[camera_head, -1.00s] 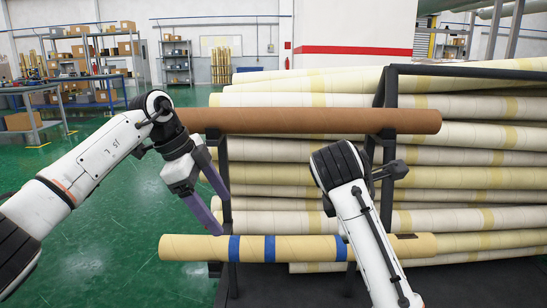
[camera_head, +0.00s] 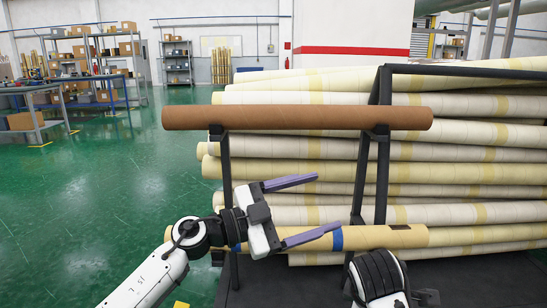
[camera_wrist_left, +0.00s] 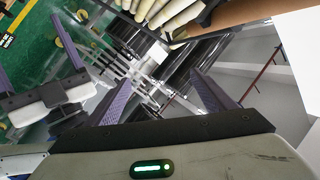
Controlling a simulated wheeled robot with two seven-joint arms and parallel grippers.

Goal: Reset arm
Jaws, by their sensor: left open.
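My left gripper (camera_head: 328,202) is open and empty in the head view. Its two purple fingers point right, above and in front of the lower tan roll. Its own fingers (camera_wrist_left: 162,82) show wide apart in the left wrist view, with nothing between them. My right arm shows at the bottom of the head view, its gripper mostly out of frame. In the left wrist view another gripper with purple fingers, my right one (camera_wrist_left: 38,45), shows at the left edge, its fingers apart and empty.
A brown roll (camera_head: 300,118) lies across the upper supports of the black rack (camera_head: 385,90). A tan roll with blue bands (camera_head: 390,237) lies lower, partly hidden by my left gripper. Several cream wrapped rolls (camera_head: 460,172) are stacked behind. Green floor (camera_head: 90,200) at left is clear.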

